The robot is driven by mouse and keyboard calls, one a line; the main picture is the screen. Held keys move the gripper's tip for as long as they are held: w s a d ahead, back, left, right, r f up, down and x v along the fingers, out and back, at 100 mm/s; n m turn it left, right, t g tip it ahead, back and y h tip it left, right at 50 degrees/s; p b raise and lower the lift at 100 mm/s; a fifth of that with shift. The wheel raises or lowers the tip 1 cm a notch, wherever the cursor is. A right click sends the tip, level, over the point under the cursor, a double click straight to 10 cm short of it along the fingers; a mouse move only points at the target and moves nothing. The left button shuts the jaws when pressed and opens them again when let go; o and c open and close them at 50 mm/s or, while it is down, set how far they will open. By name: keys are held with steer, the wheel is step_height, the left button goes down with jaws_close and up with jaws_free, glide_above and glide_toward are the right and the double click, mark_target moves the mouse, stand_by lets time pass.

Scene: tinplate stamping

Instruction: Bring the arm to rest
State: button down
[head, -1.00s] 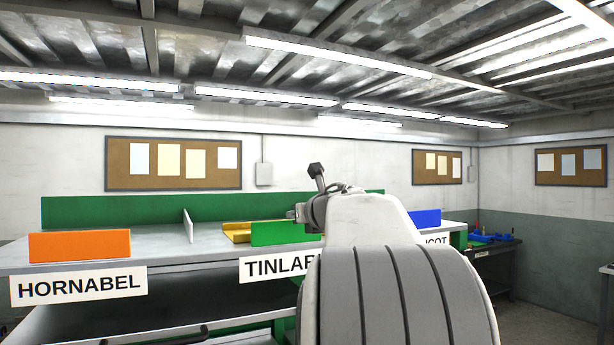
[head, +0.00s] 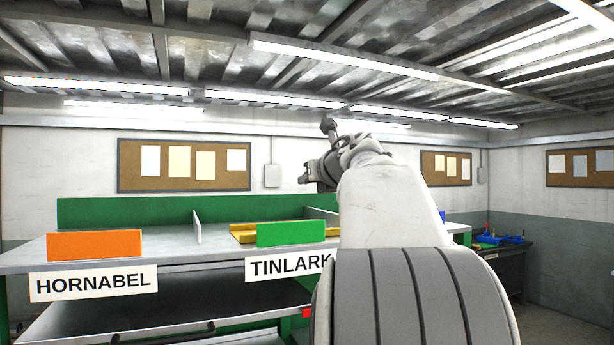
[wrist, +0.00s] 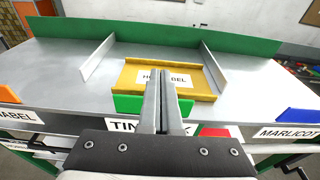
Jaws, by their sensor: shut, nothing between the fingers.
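My gripper (wrist: 158,100) is shut and empty in the wrist view, its two fingers side by side above the workbench. In the head view my gripper (head: 306,173) is raised above the bench, at the left of my arm, in front of the far wall. The arm is bent and hides the right part of the bench from the head camera. The yellow tray (wrist: 205,82) lies below and beyond the fingers, with a white label on it that the fingers partly cover; it also shows in the head view (head: 243,231).
The grey bench (head: 180,245) has an orange plate (head: 95,244), a green plate (head: 291,232) and a blue plate (wrist: 297,115) along its front edge. Upright dividers (wrist: 98,58) and a green back board (head: 120,212) stand on it. A dark side bench (head: 507,252) stands right.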

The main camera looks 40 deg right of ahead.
steer(key=shift+r, duration=0.4)
steer(key=shift+s, duration=0.1)
steer(key=shift+a, duration=0.1)
steer(key=s+a+f+m+t+h+b, duration=0.25)
steer(key=s+a+m+h, duration=0.35)
steer(key=m, duration=1.1)
steer(key=s+a+f+m+g+y+b, duration=0.1)
steer(key=s+a+f+m+g+y, duration=0.2)
steer(key=s+a+f, duration=0.4)
steer(key=s+a+f+m+g+y+b, duration=0.2)
steer(key=s+a+f+m+g, duration=0.3)
steer(key=f, duration=1.6)
steer(key=s+a+f+m+g+y+b, duration=0.1)
steer(key=s+a+f+m+g+y, duration=0.3)
steer(key=s+a+f+m, duration=0.4)
steer(key=s+a+f, duration=0.2)
steer(key=a+f, duration=0.3)
steer(key=f, duration=0.1)
steer(key=shift+f+g+y+b, duration=0.15)
steer(key=shift+g+y+b, duration=0.15)
steer(key=shift+g+b, duration=0.1)
